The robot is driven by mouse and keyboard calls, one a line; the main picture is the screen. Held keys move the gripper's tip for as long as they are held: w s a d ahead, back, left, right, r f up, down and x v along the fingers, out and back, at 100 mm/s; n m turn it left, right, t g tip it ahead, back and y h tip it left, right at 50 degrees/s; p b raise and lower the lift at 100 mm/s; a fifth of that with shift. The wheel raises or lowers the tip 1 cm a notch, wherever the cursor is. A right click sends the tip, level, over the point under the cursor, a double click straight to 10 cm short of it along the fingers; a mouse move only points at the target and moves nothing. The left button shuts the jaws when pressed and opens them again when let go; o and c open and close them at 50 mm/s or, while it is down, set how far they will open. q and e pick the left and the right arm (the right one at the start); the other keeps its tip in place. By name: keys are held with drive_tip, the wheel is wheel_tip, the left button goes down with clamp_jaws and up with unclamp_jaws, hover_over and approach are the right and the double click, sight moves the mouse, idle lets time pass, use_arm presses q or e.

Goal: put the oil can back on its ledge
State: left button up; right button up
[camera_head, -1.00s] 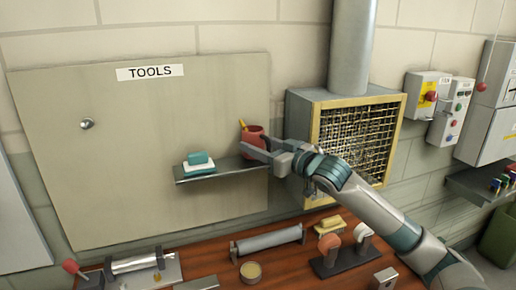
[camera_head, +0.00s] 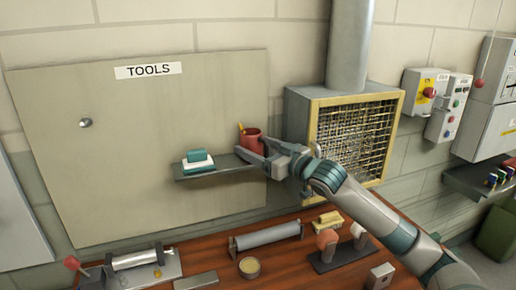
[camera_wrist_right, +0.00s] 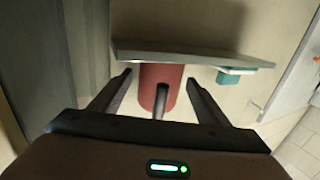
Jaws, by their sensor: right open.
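The red oil can (camera_head: 250,138), with a thin yellow spout, stands upright at the right end of the grey ledge (camera_head: 216,171) on the tool board. My right gripper (camera_head: 254,147) comes from the right with its fingers spread at the can. In the right wrist view, which is upside down, the red can (camera_wrist_right: 162,82) shows between the two open fingers (camera_wrist_right: 158,88), with gaps on both sides. Its dark handle (camera_wrist_right: 160,100) points toward my palm. The can's base meets the ledge (camera_wrist_right: 185,55) there. My left gripper is not in view.
A teal and white block (camera_head: 198,160) sits on the ledge left of the can. A caged grey box (camera_head: 350,135) stands close on the right. The bench below holds a roller (camera_head: 265,237), a small tin (camera_head: 250,267) and a brush (camera_head: 328,221).

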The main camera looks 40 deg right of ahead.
sight(268, 153)
drive_tip(key=s+b, duration=0.1)
drive_tip(key=s, duration=0.2)
drive_tip(key=s+d+b, duration=0.1)
drive_tip(key=s, duration=0.2)
drive_tip(key=s+b, duration=0.1)
drive_tip(key=s, duration=0.2)
drive_tip(key=shift+d+b, duration=0.25)
drive_tip(key=shift+b, duration=0.15)
drive_tip(key=shift+s+d+r+b, duration=0.1)
drive_tip(key=shift+s+d+b, duration=0.1)
drive_tip(key=shift+s, duration=0.5)
drive_tip(key=shift+s+d+r+b, duration=0.1)
drive_tip(key=shift+s+b, duration=0.05)
drive_tip(key=shift+s, duration=0.55)
